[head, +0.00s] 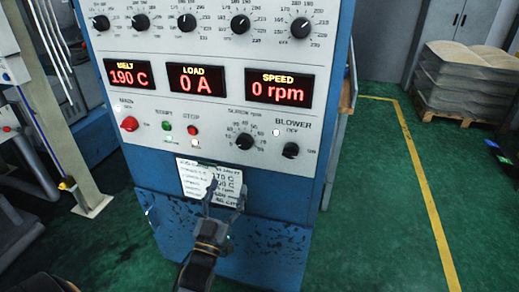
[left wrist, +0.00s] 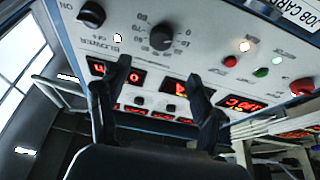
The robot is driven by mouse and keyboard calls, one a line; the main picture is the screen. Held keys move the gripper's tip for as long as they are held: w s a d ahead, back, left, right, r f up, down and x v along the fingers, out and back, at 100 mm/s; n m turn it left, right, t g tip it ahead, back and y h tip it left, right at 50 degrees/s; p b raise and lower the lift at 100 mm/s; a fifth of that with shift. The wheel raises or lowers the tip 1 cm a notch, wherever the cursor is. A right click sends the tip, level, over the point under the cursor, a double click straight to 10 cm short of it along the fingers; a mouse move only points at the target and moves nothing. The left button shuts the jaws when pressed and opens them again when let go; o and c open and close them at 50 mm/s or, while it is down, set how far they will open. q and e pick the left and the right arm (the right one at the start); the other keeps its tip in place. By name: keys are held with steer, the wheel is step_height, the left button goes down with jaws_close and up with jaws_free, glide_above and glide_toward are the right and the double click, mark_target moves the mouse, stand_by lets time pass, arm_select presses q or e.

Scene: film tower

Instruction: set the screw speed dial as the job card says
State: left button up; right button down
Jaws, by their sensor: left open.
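The screw speed dial (head: 244,141) is a black knob on the lower part of the white panel, with a printed scale around it. It also shows upside down in the left wrist view (left wrist: 162,37). I cannot read its exact setting. The job card (head: 196,184) is a white sheet below the buttons, partly covered by my gripper; its small print is mostly unreadable. My left gripper (head: 226,190) is open and empty, in front of the card and below the dial. In the left wrist view its fingers (left wrist: 161,74) are spread, apart from the dial.
The speed display (head: 277,90) reads 0 rpm, load (head: 196,80) 0 A, melt (head: 128,75) 190 C. The blower knob (head: 291,150) is right of the dial. A green button (head: 167,125) and red buttons sit left. A pallet stack (head: 465,85) stands far right; green floor between is clear.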

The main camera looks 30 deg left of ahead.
mark_target(243, 145)
arm_select(q)
steer(key=p+x, duration=0.1)
steer(key=x, duration=1.2)
steer(key=shift+w+f+p, duration=0.1)
steer(key=shift+f+p, duration=0.05)
steer(key=shift+p, duration=0.25)
steer(key=c, duration=1.1)
steer(key=shift+c, duration=0.2)
